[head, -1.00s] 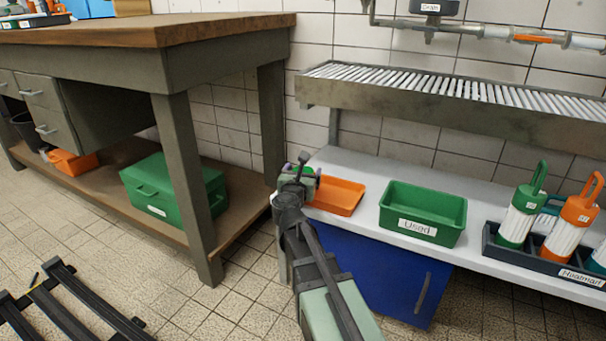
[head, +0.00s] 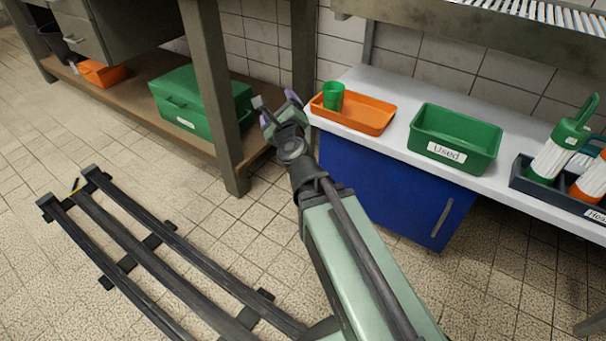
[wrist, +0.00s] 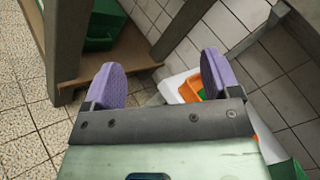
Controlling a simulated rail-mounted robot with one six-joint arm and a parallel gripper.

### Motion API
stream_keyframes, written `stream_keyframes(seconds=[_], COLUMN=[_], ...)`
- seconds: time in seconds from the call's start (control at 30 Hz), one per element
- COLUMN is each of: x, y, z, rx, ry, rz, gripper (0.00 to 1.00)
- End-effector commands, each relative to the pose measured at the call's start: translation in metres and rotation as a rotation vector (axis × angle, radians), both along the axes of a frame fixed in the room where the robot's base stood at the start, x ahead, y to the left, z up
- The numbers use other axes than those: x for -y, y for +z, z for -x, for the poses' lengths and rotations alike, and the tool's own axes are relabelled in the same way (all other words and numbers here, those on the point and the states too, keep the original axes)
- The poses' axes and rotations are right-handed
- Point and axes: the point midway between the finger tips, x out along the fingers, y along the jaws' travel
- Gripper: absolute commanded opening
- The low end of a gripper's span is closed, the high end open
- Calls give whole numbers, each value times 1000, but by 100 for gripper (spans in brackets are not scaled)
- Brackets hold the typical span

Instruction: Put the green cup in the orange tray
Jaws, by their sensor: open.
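The green cup (head: 333,96) stands upright in the left end of the orange tray (head: 372,119), which lies on the white counter. My gripper (head: 279,104) is to the left of the tray, past the counter's left end, open and empty. In the wrist view its two purple finger pads (wrist: 160,82) are spread wide with nothing between them. The orange tray (wrist: 188,89) and a bit of the green cup (wrist: 202,93) show there behind the right finger, mostly hidden. The cup is apart from the gripper.
A green bin labelled "Used" (head: 455,137) stands right of the tray. A dark rack (head: 519,178) with lantern-like items is farther right. A slatted shelf (head: 480,20) hangs above the counter. A wooden bench leg (head: 213,95) stands left of my gripper, with a green box (head: 202,103) behind.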

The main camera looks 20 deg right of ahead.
Motion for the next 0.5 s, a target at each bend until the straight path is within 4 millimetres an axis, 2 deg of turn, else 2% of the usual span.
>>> stream_keyframes(seconds=[0.03,0.07,0.1,0.17,0.2,0.3,0.4,0.5], x=[-31,-50,-69,-84,-83,-61,-37,-26], y=[-15,-30,-55,-97,-122,-164,-177,-178], z=[0,3,14,39,60,114,153,169], rx=[-91,-157,-246,-379,-466,-657,-786,-839], ry=[173,301,472,742,924,1350,1655,1792], rz=[266,462,718,1076,1280,1626,1763,1794], gripper=[82,82,82,82,82,82,82,82])
